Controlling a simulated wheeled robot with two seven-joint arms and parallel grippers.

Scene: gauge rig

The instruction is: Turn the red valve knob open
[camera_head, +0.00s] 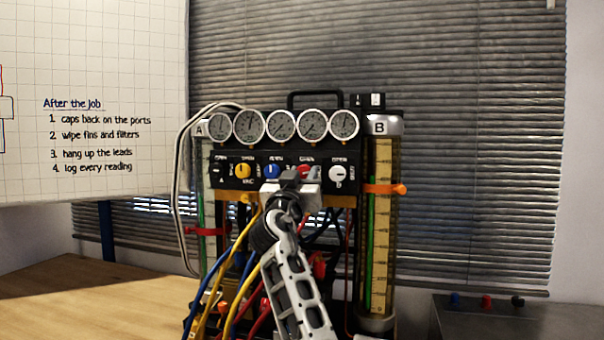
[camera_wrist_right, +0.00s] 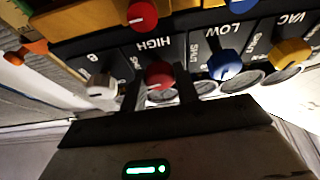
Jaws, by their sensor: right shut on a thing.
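The red valve knob (camera_head: 304,171) sits on the black panel of the gauge rig, partly hidden behind my right gripper (camera_head: 291,176). In the right wrist view the red knob (camera_wrist_right: 160,75), by the word HIGH, is between the two dark fingers of my right gripper (camera_wrist_right: 160,92). The fingers are shut on it, one at each side. The knob's exact turn is hard to read. My left gripper is in neither view.
A blue knob (camera_wrist_right: 224,64), a yellow knob (camera_wrist_right: 291,52) and a white knob (camera_wrist_right: 102,86) flank the red one closely. Another red knob (camera_wrist_right: 142,15) is on the brass block. Several gauges (camera_head: 281,125) line the panel top. Yellow and blue hoses (camera_head: 230,270) hang below.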

